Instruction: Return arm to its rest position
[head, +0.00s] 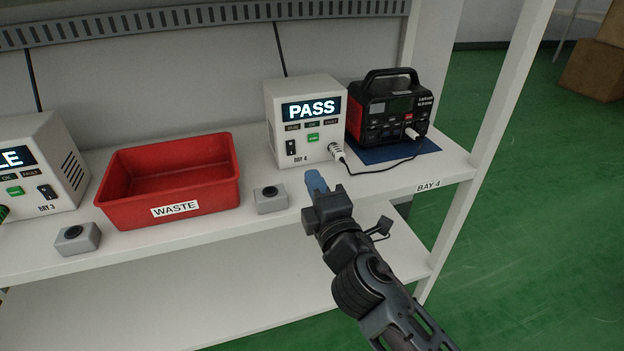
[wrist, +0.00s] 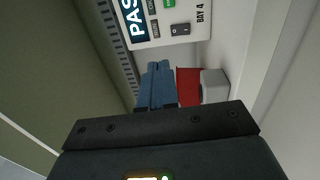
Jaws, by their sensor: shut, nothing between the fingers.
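My gripper (head: 316,181) has blue fingers and is shut with nothing between them. In the head view it hangs in front of the shelf's front edge, below the Bay 4 tester and right of a small grey button box. The wrist view also shows the shut blue fingers (wrist: 157,85), pointing toward the tester and shelf. My arm reaches in from the lower right of the head view. The Bay 4 tester (head: 301,150) shows PASS on its screen. A plug with a black cable sits at its lower right.
A black and red power unit (head: 390,108) stands on a blue mat (head: 425,147) at the shelf's right. A red WASTE bin (head: 170,212), grey button boxes (head: 270,199) and the Bay 3 tester (head: 45,165) are to the left. A white shelf post (head: 490,150) rises right. Green floor lies beyond.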

